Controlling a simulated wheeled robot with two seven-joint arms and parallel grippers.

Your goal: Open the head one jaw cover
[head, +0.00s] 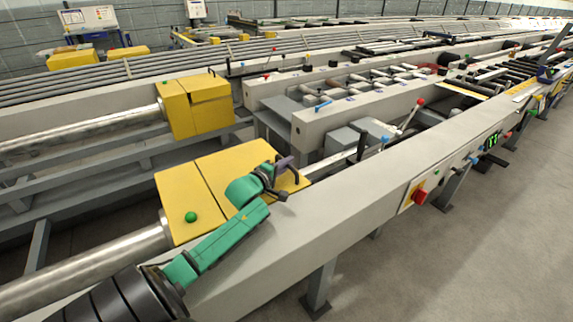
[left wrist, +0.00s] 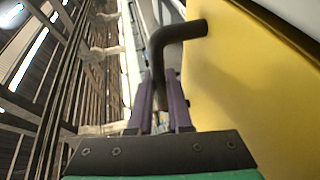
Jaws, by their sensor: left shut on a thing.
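The near yellow jaw cover (head: 232,172) sits at the end of a thick metal bar, left of centre in the head view. Its top looks flat and down, with a seam across it and a green knob (head: 191,217). Its yellow face fills the right of the left wrist view (left wrist: 250,90). My left gripper (head: 284,166) is at the cover's right end. In the left wrist view its purple fingers (left wrist: 161,92) are shut on a dark bent handle (left wrist: 182,31) beside the yellow face. My green wrist hides part of the cover. My right gripper is out of view.
A second yellow cover (head: 195,104) stands farther back on another bar. A long grey beam (head: 350,190) runs along the near side, with a red button (head: 419,196). A red-tipped lever (head: 412,116) stands beyond. Open floor (head: 470,260) lies at the right.

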